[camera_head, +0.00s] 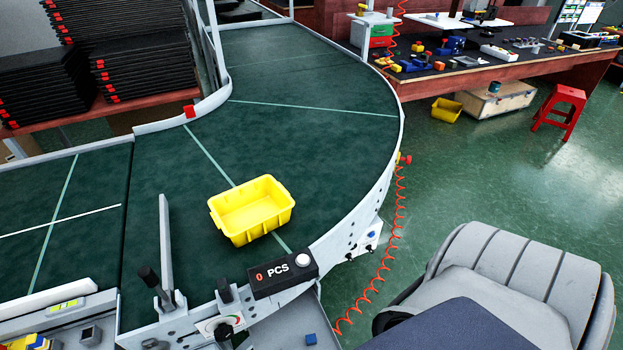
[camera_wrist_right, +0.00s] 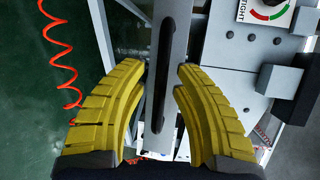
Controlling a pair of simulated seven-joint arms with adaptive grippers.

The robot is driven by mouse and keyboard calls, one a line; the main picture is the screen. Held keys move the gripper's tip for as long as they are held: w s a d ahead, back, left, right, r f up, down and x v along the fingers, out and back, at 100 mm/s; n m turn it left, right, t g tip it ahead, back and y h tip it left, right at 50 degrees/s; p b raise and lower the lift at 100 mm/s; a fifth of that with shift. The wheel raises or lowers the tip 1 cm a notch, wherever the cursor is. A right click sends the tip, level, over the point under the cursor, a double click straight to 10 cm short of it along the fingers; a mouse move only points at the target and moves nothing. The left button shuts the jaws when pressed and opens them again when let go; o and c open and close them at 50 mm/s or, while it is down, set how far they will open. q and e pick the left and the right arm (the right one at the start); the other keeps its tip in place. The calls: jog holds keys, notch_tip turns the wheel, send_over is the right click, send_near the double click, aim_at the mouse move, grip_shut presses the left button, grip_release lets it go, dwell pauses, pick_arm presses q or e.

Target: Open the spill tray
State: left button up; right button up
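In the right wrist view, a long grey panel edge with a dark elongated handle (camera_wrist_right: 168,75) runs between the yellow fingers of my right gripper (camera_wrist_right: 162,70). The fingers are apart, one on each side of the handle, with no clear contact. Whether the handle belongs to the spill tray I cannot tell for sure. In the head view, a grey metal surface (camera_head: 285,328) under the conveyor's front edge, possibly the spill tray, is cut off by the frame. A small blue cube (camera_head: 311,339) lies on it. Neither gripper shows in the head view.
A yellow bin (camera_head: 252,209) stands empty on the green curved conveyor (camera_head: 300,110). A PCS counter box (camera_head: 283,276) sits on the conveyor's front rim. A red coiled hose (camera_head: 385,265) hangs beside it. A grey chair (camera_head: 500,290) stands at lower right.

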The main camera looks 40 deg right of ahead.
jog(key=shift+s+d, duration=0.1)
jog(key=v, duration=1.1)
jog(key=shift+s+r, duration=0.1)
jog(key=shift+s, duration=0.25)
